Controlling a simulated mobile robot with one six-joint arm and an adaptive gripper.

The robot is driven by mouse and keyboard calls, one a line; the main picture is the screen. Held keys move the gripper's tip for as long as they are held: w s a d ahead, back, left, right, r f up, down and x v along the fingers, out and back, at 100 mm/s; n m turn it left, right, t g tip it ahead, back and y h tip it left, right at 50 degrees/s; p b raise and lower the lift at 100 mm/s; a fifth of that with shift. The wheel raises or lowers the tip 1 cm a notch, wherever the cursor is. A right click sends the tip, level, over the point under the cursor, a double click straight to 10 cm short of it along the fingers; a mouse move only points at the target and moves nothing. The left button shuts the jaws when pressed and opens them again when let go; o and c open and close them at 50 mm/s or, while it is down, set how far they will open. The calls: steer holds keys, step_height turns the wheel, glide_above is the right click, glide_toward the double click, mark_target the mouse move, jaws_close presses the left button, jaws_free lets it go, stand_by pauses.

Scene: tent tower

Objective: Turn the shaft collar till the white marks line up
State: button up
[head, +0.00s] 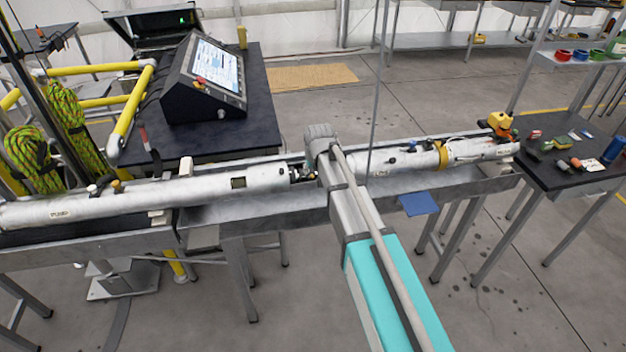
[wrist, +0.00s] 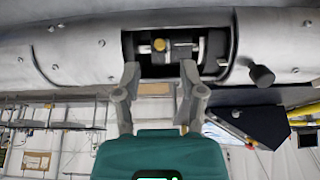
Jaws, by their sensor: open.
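In the wrist view a shaft with a dark and brass-coloured collar (wrist: 182,52) sits in a rectangular opening in a silver tube (wrist: 80,50). I cannot make out the white marks at this size. My gripper (wrist: 160,70) is open, its two fingers apart at the near edge of the opening, with the collar beyond and between the tips. Nothing is held. I cannot tell whether a finger touches the tube. In the head view the silver tube (head: 130,197) lies along a metal trough, and my arm hides the gripper and most of the opening.
A black knob (wrist: 261,76) sticks out of the tube to the right of the opening. In the head view a control console (head: 203,80) stands on a dark table behind the trough (head: 260,211). Green ropes (head: 68,115) and yellow rails (head: 133,112) are at left. A small-parts table (head: 560,178) is at right.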

mark_target(313, 175)
steer(key=shift+b+x, duration=1.8)
steer(key=shift+x, duration=0.5)
jaws_close()
